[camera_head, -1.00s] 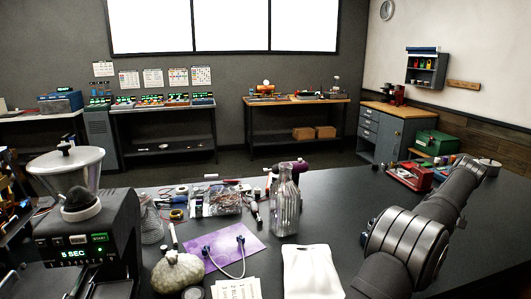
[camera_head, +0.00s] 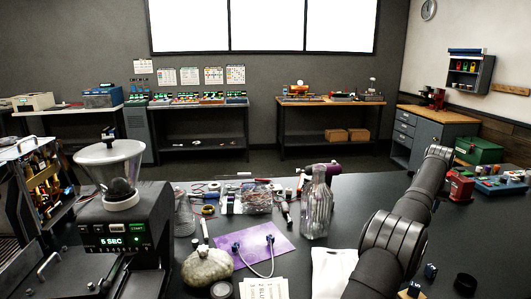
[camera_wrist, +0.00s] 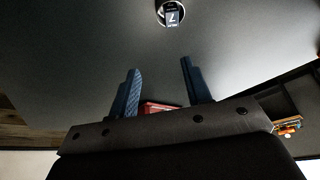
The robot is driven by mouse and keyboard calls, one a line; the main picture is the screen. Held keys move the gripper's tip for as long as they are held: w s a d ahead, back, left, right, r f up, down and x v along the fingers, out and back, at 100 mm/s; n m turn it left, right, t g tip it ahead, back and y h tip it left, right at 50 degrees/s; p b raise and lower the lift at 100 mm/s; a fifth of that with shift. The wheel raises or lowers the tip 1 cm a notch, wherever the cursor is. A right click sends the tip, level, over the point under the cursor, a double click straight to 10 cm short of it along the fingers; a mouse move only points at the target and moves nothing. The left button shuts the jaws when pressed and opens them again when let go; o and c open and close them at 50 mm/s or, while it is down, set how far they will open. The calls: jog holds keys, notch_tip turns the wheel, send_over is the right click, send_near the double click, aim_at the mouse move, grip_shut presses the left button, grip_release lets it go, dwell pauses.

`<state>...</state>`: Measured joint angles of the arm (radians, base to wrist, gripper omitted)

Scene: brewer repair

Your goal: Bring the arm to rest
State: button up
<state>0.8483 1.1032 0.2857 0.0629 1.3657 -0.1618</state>
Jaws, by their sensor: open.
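My arm (camera_head: 392,240) rises from the lower right of the head view and reaches over the dark bench (camera_head: 480,230). Its far end is near the red box (camera_head: 460,186) on the bench's right side. My gripper is not clearly seen in the head view. In the wrist view my gripper (camera_wrist: 159,78) has its two blue fingers apart with nothing held between them. A red thing (camera_wrist: 160,107) shows low between the fingers, beyond the gripper's base.
A grinder (camera_head: 115,220) stands at left. A glass bottle (camera_head: 317,205), purple sheet (camera_head: 262,246), grey gourd-like object (camera_head: 207,268) and white bag (camera_head: 330,272) occupy the middle. The bench right of my arm is mostly clear.

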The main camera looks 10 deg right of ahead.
jog(key=shift+m, duration=0.6)
jog(key=shift+w+a+f, duration=0.25)
jog(key=shift+w+f, duration=0.25)
jog(key=shift+f, duration=0.7)
jog(key=shift+w+a+f, duration=0.2)
jog(key=shift+w+f, duration=0.25)
jog(key=shift+f, duration=0.8)
jog(key=shift+w+a+f, duration=0.25)
jog(key=shift+w+f, duration=0.25)
jog(key=shift+f, duration=0.7)
